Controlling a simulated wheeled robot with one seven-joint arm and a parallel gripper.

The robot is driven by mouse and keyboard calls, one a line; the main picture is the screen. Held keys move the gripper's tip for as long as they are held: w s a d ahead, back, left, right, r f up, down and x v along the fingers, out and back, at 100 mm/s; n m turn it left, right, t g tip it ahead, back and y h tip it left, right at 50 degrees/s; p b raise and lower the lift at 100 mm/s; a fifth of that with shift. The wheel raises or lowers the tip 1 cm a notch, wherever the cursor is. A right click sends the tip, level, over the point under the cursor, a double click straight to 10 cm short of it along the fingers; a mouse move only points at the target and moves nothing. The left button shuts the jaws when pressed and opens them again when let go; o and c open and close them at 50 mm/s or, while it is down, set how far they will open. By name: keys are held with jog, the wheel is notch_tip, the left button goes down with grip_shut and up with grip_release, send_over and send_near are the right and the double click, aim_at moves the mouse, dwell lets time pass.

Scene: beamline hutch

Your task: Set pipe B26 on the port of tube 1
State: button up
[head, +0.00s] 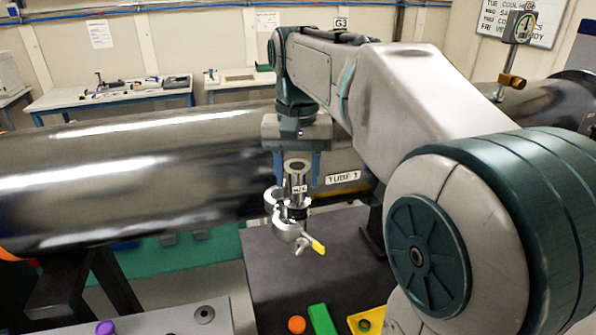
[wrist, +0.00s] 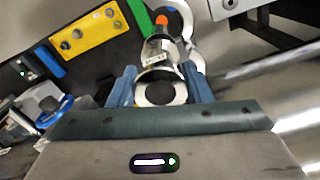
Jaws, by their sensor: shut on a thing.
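Pipe B26 (head: 296,177) is a short silver pipe with a small white tag, too small to read surely. My gripper (head: 297,172) points down with its blue fingers shut on it, holding it upright. In the wrist view the pipe's round flange (wrist: 160,88) sits between the fingertips of my gripper (wrist: 160,87). Right below the pipe is a silver clamp (head: 287,231) with a yellow lever, in front of the dark tube. I cannot tell whether the pipe touches anything there. Tube 1 (head: 150,175) is a large horizontal cylinder with a "TUBE 1" label; its port is not clearly visible.
A dark bench top (head: 275,270) lies below, with an orange disc (head: 296,324), a green bar (head: 321,320) and a yellow plate (head: 375,318). A gauge on a post (head: 512,45) rises at the right. Work tables (head: 110,97) stand far behind the tube.

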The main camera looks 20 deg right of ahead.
jog(key=shift+f+b, duration=0.3)
jog(key=shift+f, duration=0.3)
dwell(1.2)
jog(key=o, duration=1.2)
jog(key=shift+c, duration=0.2)
